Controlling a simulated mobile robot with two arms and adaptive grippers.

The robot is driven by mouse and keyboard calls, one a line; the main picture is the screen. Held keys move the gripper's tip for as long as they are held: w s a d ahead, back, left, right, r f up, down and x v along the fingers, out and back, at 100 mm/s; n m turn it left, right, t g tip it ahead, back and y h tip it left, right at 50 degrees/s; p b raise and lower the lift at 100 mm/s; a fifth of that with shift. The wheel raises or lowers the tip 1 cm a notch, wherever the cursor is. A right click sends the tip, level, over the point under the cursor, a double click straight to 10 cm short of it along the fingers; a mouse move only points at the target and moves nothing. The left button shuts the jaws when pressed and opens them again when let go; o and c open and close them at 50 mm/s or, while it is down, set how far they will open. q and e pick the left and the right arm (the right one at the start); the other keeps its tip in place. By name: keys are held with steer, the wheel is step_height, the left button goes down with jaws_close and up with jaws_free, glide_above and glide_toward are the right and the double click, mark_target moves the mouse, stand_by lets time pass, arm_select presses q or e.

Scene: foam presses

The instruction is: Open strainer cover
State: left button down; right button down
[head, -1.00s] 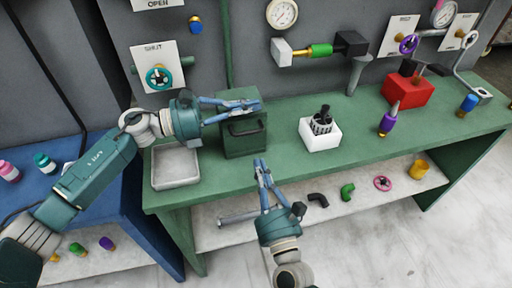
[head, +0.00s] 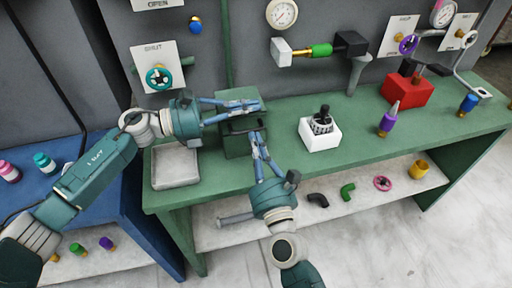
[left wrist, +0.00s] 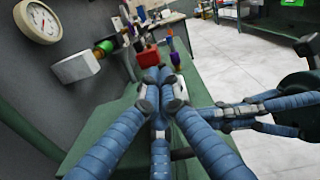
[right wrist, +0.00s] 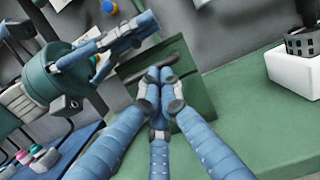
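A dark green box (head: 238,144) with a black bar handle (right wrist: 172,57) on its front stands on the green bench; I take it for the strainer housing with its cover. My left gripper (head: 260,106) lies across the top of the box. Its fingertips meet in the left wrist view (left wrist: 160,78), with nothing visible between them. My right gripper (head: 256,136) is at the box front by the handle. Its fingertips meet in the right wrist view (right wrist: 159,76) and hide the handle's middle; I cannot tell whether they touch it. The box looks closed.
A grey tray (head: 176,183) sits left of the box. A white block (head: 327,135) with a black basket-like part (head: 321,121) stands to the right. Farther right are a red block (head: 408,90) and a purple bottle-like part (head: 388,122). Bench between box and white block is clear.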

arm_select(q)
steer(key=c, duration=2.1)
jaws_free()
steer(key=shift+o, duration=1.3)
steer(key=shift+s, duration=0.15)
steer(key=shift+f, duration=0.15)
